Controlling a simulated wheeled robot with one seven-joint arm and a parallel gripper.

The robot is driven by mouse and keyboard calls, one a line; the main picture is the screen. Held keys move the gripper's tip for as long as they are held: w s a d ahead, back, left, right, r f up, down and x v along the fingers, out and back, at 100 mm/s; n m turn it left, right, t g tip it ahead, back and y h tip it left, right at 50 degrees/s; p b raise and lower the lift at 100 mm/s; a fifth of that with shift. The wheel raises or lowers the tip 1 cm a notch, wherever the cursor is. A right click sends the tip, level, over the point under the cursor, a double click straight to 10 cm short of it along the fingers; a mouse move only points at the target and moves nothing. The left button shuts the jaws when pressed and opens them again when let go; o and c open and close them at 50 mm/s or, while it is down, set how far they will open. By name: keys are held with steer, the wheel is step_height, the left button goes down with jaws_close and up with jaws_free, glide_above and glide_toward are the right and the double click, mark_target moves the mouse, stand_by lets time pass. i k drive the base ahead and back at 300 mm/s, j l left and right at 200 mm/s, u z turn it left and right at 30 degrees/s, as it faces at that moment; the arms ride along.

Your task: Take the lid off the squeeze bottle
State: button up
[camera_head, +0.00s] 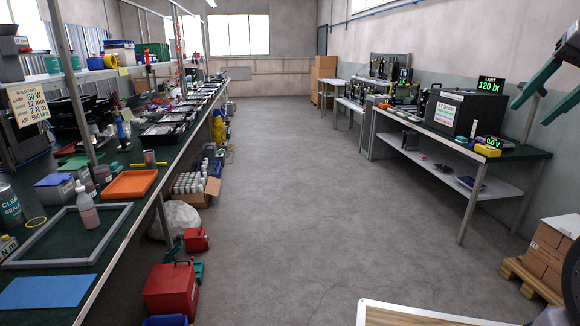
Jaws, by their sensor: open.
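A pinkish bottle (87,212) with a narrow top, which looks like the squeeze bottle, stands upright on the left workbench.
The left workbench (125,225) also holds an orange tray (130,185), a blue mat (45,293), and a grey-green can (9,207). Red boxes (171,290) and a carton of bottles (212,190) stand on the floor beside it. The middle floor (290,200) is clear.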

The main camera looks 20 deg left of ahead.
mark_target(79, 187)
steer(key=i+j+u, duration=0.1)
steer(key=i+u, duration=0.3)
steer(key=i, duration=0.4)
steer(key=i+l+u, duration=0.15)
steer(key=i+u, duration=0.25)
steer(key=i, duration=0.4)
steer(key=i+u, duration=0.45)
steer(key=i+l+u, duration=0.1)
steer(key=i+u, duration=0.2)
steer(key=u, duration=0.15)
steer(key=i+u, duration=0.15)
steer(key=u, duration=0.3)
steer(key=i+u, duration=0.2)
steer(key=u, duration=0.25)
steer(key=i+u, duration=0.2)
steer(key=u, duration=0.25)
steer(key=i+l+u, duration=0.1)
steer(key=u, duration=0.35)
steer(key=i+l+u, duration=0.1)
steer(key=i+u, duration=0.2)
steer(key=k, duration=0.05)
